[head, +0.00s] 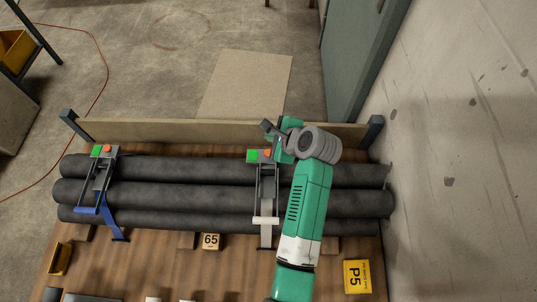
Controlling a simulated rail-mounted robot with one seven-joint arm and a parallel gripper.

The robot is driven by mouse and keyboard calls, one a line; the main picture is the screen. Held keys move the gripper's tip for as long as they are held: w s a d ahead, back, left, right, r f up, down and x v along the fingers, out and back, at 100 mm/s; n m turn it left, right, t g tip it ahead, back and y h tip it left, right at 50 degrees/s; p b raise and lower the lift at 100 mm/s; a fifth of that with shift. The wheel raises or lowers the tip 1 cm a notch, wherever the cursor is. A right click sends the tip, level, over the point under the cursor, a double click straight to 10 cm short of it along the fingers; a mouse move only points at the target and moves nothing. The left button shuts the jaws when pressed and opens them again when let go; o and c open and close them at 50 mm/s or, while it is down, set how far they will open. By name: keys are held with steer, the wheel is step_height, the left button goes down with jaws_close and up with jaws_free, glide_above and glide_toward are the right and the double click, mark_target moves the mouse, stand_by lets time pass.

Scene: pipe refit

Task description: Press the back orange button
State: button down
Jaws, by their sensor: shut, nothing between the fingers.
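Two strap-clamp units sit across the pipes, each with a green and an orange button on top. One orange button (265,155) is on the right-hand unit, beside its green button (252,156). The other orange button (107,149) is on the left-hand unit, beside a green button (96,151). Which one counts as the back one I cannot tell. My gripper (267,127) is shut and empty. In the picture its tip is just above the right-hand orange button and appears apart from it; the height gap is unclear.
Several dark pipes (185,194) lie side by side on a wooden deck (140,262). A low board (180,130) closes the far side between two posts. A blue strap (108,220) hangs off the left unit. A concrete wall (460,150) rises at the right.

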steer(key=b, duration=0.5)
glide_above(268, 154)
steer(key=d, duration=0.1)
step_height(268, 154, down, 5)
steer(key=shift+s+r, duration=0.15)
steer(key=shift+f, duration=0.9)
steer(key=shift+f+p, duration=0.15)
steer(key=shift+p, duration=0.2)
stand_by(0.3)
steer(key=shift+f, duration=0.25)
steer(key=shift+f, duration=0.6)
stand_by(0.6)
steer(key=shift+r, duration=0.15)
steer(key=shift+r+p, duration=0.9)
steer(key=shift+p, duration=0.35)
